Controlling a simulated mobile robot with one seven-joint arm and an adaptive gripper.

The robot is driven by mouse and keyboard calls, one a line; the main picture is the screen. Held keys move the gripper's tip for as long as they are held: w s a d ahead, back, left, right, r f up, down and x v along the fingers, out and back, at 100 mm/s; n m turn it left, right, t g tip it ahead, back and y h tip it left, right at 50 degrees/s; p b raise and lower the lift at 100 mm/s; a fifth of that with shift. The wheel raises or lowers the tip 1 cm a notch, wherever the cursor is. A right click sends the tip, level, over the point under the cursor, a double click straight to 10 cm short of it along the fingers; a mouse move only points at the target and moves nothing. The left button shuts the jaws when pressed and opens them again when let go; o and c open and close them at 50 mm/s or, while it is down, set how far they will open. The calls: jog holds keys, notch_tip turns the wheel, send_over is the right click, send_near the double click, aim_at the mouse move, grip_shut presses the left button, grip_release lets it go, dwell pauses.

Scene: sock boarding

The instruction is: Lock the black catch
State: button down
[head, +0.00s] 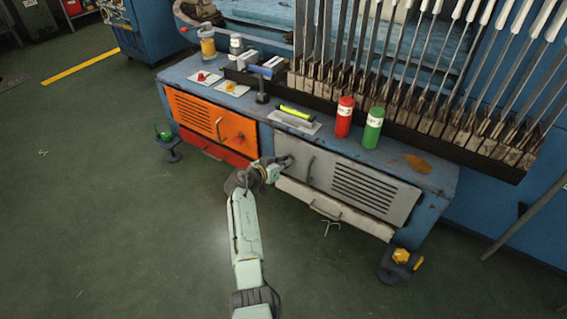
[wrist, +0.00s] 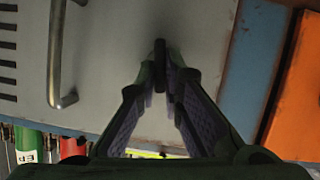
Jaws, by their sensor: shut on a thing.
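The black catch (wrist: 159,62) is on the grey cabinet door, near the edge by the blue frame. In the wrist view it looks like a short dark bar, upright in the picture. My gripper (wrist: 160,84) is shut on it, with the fingertips at its two sides and partly hiding it. The door looks flush with the cabinet front. Whether the catch is engaged cannot be told.
The door's bar handle (wrist: 57,60) is beside my gripper. An orange door (head: 200,115) with a red knob is to the left. A red bottle (head: 344,117), a green bottle (head: 373,128) and a yellow marker (head: 296,112) are on the bench top.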

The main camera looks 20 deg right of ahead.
jog(key=shift+f+b, duration=0.15)
jog(key=shift+b, duration=0.2)
jog(key=shift+w+a+f+n+g+h+b, duration=0.15)
jog(key=shift+n+g+h+b, duration=0.35)
jog(key=shift+n+h+b, duration=1)
jog(key=shift+w+f+n+g+h+b, duration=0.15)
jog(key=shift+n+g+h+b, duration=0.4)
jog(key=shift+n+b, duration=1.85)
jog(key=shift+w+a+f+n+g+h+b, duration=0.1)
jog(key=shift+f+n+g+h+b, duration=0.25)
jog(key=shift+n+h+b, duration=1.15)
jog(key=shift+r+n+y, duration=0.1)
jog(key=shift+n+y, duration=0.35)
jog(key=shift+n, duration=0.35)
jog(key=c, duration=1.8)
grip_release()
jog(key=shift+o, duration=0.4)
jog(key=shift+a, duration=0.1)
